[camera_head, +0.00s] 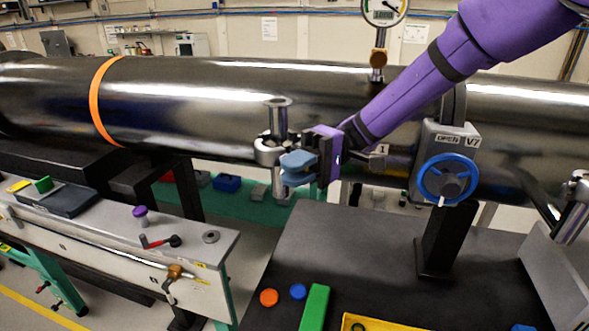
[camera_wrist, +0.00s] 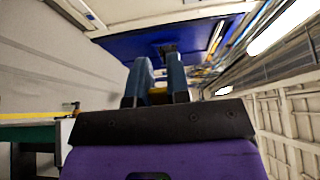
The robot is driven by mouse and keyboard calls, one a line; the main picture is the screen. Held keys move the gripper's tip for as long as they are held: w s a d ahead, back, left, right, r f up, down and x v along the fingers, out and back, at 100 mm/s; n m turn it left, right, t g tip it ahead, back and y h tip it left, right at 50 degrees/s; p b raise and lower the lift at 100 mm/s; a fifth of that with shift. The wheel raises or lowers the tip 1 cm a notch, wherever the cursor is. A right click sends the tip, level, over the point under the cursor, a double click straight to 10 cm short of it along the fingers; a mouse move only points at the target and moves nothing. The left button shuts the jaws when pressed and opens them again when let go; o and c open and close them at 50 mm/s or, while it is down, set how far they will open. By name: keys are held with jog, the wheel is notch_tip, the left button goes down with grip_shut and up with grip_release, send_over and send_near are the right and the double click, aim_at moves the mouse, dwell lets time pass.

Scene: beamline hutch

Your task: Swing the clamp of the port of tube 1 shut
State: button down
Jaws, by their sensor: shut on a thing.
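The port (camera_head: 279,122) is a short upright metal stub at the tube's near side, with a flange on top. The clamp (camera_head: 267,150) is the silvery metal piece around the stub's lower part. My gripper (camera_head: 297,170) is at the clamp's right side, its blue-grey fingers shut on part of it. The fingers hide the held part and the clamp's near side. In the wrist view my gripper (camera_wrist: 158,78) has a small yellowish bit between the fingers.
A gate valve with a blue handwheel (camera_head: 447,178) stands right of my gripper. A gauge (camera_head: 383,12) rises behind my arm. The dark table (camera_head: 350,245) below carries a green block (camera_head: 314,308), small discs and a yellow tray (camera_head: 375,326). A left bench (camera_head: 120,240) holds loose parts.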

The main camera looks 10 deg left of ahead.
jog(key=c, duration=1.1)
grip_release()
jog(key=shift+r, duration=0.5)
jog(key=shift+o, duration=0.9)
notch_tip(320, 180, up, 2)
jog(key=shift+w+r, duration=0.1)
jog(key=shift+r, duration=0.15)
jog(key=o, duration=0.3)
jog(key=shift+s+d+r, duration=0.1)
jog(key=shift+s+d, duration=0.15)
jog(key=shift+s, duration=0.3)
jog(key=s+d, duration=0.2)
jog(key=s, duration=0.2)
jog(key=s+d, duration=0.3)
jog(key=s, duration=0.1)
jog(key=s+d+r, duration=0.1)
jog(key=s+d, duration=0.1)
jog(key=s, duration=0.3)
jog(key=shift+d+r, duration=0.1)
jog(key=shift+d, duration=0.25)
jog(key=c, duration=0.5)
jog(key=shift+o, duration=0.2)
